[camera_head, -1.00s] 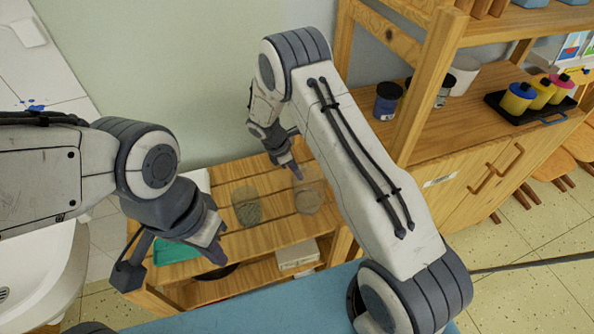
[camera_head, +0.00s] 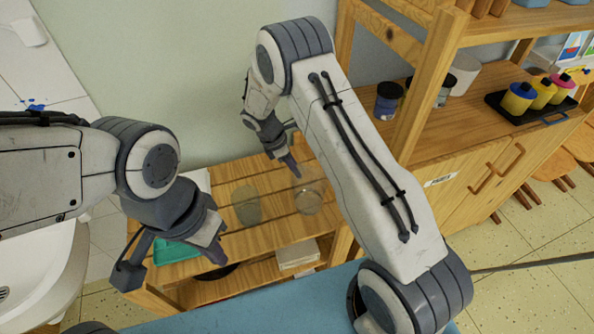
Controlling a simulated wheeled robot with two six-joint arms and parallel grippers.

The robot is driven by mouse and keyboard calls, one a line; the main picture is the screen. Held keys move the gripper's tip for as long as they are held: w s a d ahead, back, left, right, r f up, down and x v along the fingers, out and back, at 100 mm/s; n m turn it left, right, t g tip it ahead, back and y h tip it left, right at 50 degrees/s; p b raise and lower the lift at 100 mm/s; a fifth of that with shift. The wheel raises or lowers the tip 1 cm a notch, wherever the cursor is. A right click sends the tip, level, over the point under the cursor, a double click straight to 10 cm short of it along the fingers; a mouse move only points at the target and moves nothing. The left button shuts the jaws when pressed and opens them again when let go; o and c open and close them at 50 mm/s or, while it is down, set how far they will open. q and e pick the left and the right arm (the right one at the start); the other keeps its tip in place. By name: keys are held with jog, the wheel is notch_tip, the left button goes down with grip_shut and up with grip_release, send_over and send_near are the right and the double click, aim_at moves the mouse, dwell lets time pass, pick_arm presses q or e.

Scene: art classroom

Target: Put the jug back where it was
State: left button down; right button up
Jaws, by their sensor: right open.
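Two clear see-through vessels stand on the low wooden shelf unit: a left vessel (camera_head: 246,206) and a right vessel (camera_head: 309,199). Either may be the jug; I cannot make out a handle or spout. My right gripper (camera_head: 291,167) is open and points down at the right vessel's upper left side. Whether it touches the vessel is unclear, and part of the gripper is hidden by its own arm. My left gripper (camera_head: 214,252) hangs over the front left of the shelf unit, apart from both vessels.
A green tray (camera_head: 177,252) lies on the shelf unit's left end, partly behind my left arm. A white box (camera_head: 298,254) and a dark round thing sit on the lower shelf. A wooden cabinet (camera_head: 450,190) with paint jars stands right. A sink (camera_head: 50,262) is left.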

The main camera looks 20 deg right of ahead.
jog(key=v, duration=0.9)
jog(key=s+a+r+m+y, duration=0.2)
jog(key=s+a+r+m, duration=0.2)
jog(key=s+a+r, duration=0.55)
jog(key=s+r+m+y, duration=0.1)
jog(key=s+r+m, duration=0.1)
jog(key=s, duration=0.9)
jog(key=s+r+m+y, duration=0.2)
jog(key=s+m, duration=0.2)
jog(key=s, duration=0.7)
jog(key=shift+s+d+r+m+t, duration=0.2)
jog(key=shift+s+r+m+t, duration=0.1)
jog(key=shift+r, duration=0.1)
jog(key=shift+w, duration=0.1)
notch_tip(320, 180, up, 5)
jog(key=p, duration=0.4)
jog(key=shift+f+p, duration=0.1)
jog(key=shift+p, duration=0.2)
